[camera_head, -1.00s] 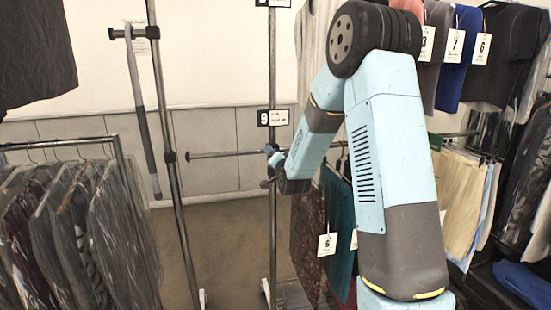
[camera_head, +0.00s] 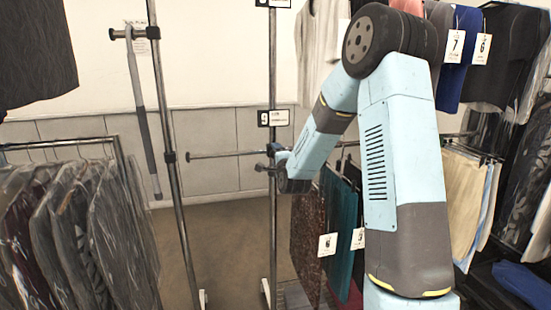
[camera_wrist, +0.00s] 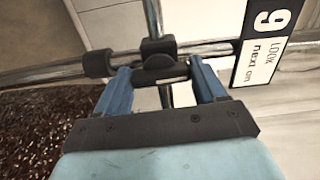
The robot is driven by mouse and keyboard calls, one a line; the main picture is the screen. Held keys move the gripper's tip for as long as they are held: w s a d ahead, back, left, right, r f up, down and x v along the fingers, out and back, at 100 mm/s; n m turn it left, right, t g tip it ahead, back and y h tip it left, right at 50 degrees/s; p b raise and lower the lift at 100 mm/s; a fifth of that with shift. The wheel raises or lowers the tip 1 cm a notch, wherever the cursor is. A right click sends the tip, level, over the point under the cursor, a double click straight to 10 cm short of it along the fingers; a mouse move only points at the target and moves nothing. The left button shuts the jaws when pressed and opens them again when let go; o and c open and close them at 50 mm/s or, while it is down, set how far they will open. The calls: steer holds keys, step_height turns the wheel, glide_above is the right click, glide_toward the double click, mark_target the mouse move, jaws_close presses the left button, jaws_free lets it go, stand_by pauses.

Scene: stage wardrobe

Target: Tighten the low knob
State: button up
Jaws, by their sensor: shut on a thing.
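The black knob (camera_wrist: 160,68) sits on a dark clamp (camera_wrist: 158,47) where a metal rail meets the upright pole. In the wrist view, one blue finger of my gripper (camera_wrist: 161,78) is on each side of the knob, and the jaws are shut on it. In the head view my gripper (camera_head: 276,152) is at the pole (camera_head: 272,220), just below the number 9 tag (camera_head: 273,118). My wrist and fingers hide most of the knob and clamp there. The horizontal rail (camera_head: 228,154) runs left from this spot.
A second upright pole (camera_head: 178,200) stands to the left, with a hanging grey bar (camera_head: 142,110) beside it. Bagged clothes (camera_head: 75,230) fill the lower left. Tagged garments (camera_head: 340,220) hang close to my wrist on the right. Floor (camera_head: 225,240) between the poles is clear.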

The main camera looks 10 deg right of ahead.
steer(key=shift+d+f+m, duration=0.25)
steer(key=shift+m, duration=0.05)
stand_by(0.4)
steer(key=o, duration=1)
steer(key=shift+a+r, duration=0.1)
steer(key=shift+o, duration=0.2)
steer(key=s, duration=1.3)
steer(key=shift+s, duration=0.4)
steer(key=s+r+n+g, duration=0.3)
steer(key=s+n, duration=0.3)
steer(key=s, duration=0.5)
steer(key=s+r+n+g, duration=0.3)
steer(key=s+n+g, duration=0.2)
steer(key=s, duration=0.6)
steer(key=s+r+n+g, duration=0.3)
steer(key=s+n, duration=0.4)
steer(key=s, duration=0.4)
steer(key=shift+s+a+r+g, duration=0.25)
steer(key=shift+r+g, duration=0.15)
steer(key=shift+g, duration=0.3)
